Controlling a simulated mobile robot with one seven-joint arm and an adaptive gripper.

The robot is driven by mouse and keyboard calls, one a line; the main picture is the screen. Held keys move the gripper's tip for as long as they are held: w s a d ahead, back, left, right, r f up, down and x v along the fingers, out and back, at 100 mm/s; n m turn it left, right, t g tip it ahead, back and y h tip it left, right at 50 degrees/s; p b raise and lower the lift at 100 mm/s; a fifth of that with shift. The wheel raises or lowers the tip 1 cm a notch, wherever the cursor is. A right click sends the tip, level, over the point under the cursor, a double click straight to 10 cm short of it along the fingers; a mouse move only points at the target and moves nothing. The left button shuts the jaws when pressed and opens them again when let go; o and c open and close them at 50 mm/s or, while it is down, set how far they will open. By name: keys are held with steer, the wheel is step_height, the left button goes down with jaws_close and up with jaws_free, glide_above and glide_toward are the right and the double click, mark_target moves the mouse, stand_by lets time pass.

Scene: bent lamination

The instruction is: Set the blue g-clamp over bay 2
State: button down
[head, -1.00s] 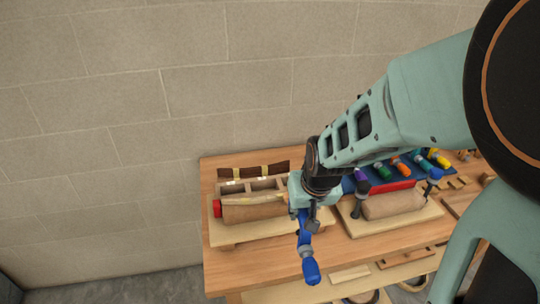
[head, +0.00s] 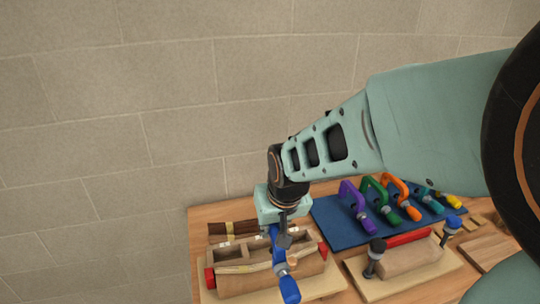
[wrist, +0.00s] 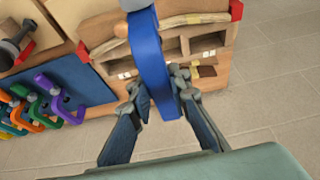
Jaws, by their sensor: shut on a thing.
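The blue g-clamp (head: 288,287) is held in my gripper (head: 283,226), its blue handle hanging toward the front. In the wrist view the blue clamp (wrist: 148,48) stands between the fingertips of my gripper (wrist: 160,92), which is shut on its frame. The clamp is over the right half of the wooden form (head: 236,284) with the bent strip on it. Open bays show in the form's back in the wrist view (wrist: 233,48), on both sides of the clamp. White bay labels are too small to read. Whether the clamp touches the form is unclear.
A blue mat (head: 328,220) holds purple, green, orange, teal and yellow clamps at the back right. A second form (head: 410,262) with dark clamps stands right of the first. A block wall (head: 100,130) rises behind the bench.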

steer(key=shift+s+f+b, duration=0.1)
steer(key=shift+f+b, duration=0.45)
steer(key=shift+f, duration=0.25)
steer(key=shift+f+b, duration=0.65)
steer(key=shift+f, duration=0.45)
steer(key=shift+f, duration=0.2)
steer(key=shift+f, duration=0.2)
steer(key=shift+f+b, duration=0.2)
steer(key=shift+b, duration=0.2)
steer(key=shift+f+b, duration=1.9)
steer(key=shift+f, duration=0.25)
steer(key=shift+f, duration=0.2)
steer(key=shift+f+b, duration=1.65)
steer(key=shift+b, duration=0.1)
